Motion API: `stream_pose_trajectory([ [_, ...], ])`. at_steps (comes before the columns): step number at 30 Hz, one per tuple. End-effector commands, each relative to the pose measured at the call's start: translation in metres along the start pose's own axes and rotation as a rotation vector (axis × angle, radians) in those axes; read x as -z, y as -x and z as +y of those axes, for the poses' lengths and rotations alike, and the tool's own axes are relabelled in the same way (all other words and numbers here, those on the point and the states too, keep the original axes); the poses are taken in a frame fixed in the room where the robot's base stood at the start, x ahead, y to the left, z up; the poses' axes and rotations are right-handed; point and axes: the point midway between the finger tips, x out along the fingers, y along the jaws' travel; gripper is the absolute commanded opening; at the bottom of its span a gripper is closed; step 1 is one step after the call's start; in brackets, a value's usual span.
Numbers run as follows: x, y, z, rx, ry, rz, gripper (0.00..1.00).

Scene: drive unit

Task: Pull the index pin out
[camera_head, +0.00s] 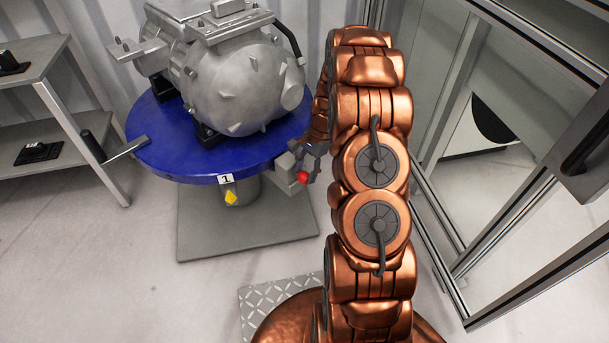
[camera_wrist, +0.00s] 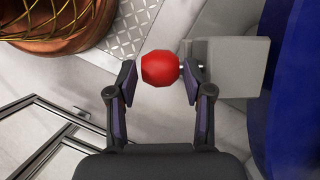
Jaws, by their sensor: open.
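The index pin has a red knob (camera_wrist: 160,69) and a short metal shank that enters a grey block (camera_wrist: 232,66) at the edge of the blue turntable (camera_wrist: 291,90). In the head view the red knob (camera_head: 303,177) shows at the front of the grey block (camera_head: 287,170), beside the turntable (camera_head: 180,165). My gripper (camera_wrist: 158,80) is open in the wrist view, with one finger on each side of the knob. The right fingertip is close to the shank; I cannot tell whether either finger touches. In the head view my gripper (camera_head: 311,163) is partly hidden by my arm.
A grey drive unit (camera_head: 238,85) stands on the turntable. A handle (camera_head: 125,149) sticks out at its left. A shelf (camera_head: 45,90) stands at the left, and a framed glass enclosure (camera_head: 490,180) at the right.

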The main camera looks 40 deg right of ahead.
Motion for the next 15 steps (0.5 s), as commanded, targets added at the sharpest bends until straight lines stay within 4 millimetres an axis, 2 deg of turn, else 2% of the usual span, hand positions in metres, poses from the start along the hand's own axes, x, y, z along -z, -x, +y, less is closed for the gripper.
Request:
stream_pose_trajectory([
  [4,0.000,-0.014,-0.001,0.001,0.001,0.002,0.51],
  [12,0.000,-0.018,-0.001,0.002,0.002,0.003,0.51],
  [15,0.000,-0.018,-0.001,0.002,0.001,0.003,0.43],
])
